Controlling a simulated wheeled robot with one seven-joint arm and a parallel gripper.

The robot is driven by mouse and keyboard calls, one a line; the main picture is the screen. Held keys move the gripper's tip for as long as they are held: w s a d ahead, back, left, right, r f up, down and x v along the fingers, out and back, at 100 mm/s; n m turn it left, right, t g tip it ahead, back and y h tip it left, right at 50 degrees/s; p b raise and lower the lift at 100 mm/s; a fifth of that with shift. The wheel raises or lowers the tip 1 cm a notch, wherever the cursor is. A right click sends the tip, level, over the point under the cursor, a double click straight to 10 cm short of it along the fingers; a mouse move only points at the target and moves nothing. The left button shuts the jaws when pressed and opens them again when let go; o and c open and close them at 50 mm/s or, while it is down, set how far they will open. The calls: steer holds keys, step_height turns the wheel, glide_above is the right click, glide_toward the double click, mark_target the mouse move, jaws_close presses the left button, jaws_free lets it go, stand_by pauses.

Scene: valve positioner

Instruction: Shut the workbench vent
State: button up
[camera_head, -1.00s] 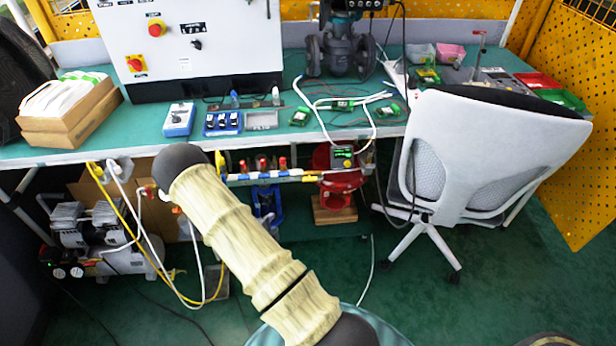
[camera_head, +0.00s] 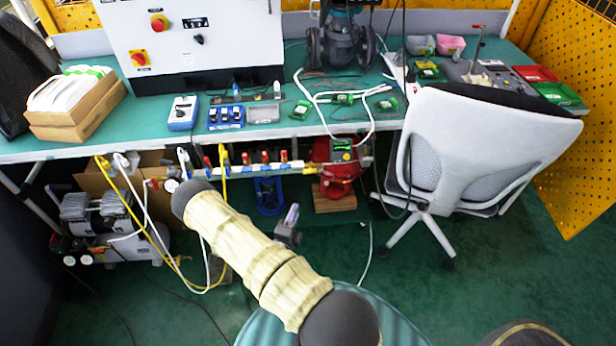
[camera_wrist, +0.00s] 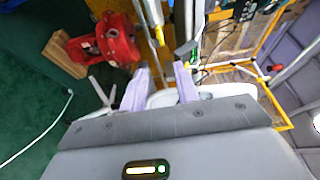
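A pipe manifold (camera_head: 270,168) with several small red valve handles (camera_head: 265,156) runs under the workbench's front edge. I cannot tell which fitting is the vent. My gripper (camera_head: 290,214) is partly hidden behind my arm, in front of and below the manifold. In the wrist view my gripper (camera_wrist: 160,72) has two pale lavender fingers spread apart, with nothing held between them. A yellow fitting (camera_wrist: 158,36) and a dark block (camera_wrist: 185,50) lie beyond the fingertips; contact is not clear.
A red valve body (camera_head: 335,170) on a wooden block stands right of my gripper and shows in the wrist view (camera_wrist: 110,45). A white chair (camera_head: 480,150) is at right. A compressor (camera_head: 95,220) with hoses stands at left. The workbench (camera_head: 240,145) is above.

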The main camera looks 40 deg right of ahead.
mark_target(309, 173)
steer(key=x, duration=1.6)
steer(key=shift+w+d, duration=0.2)
steer(key=shift+d, duration=0.15)
jaws_close()
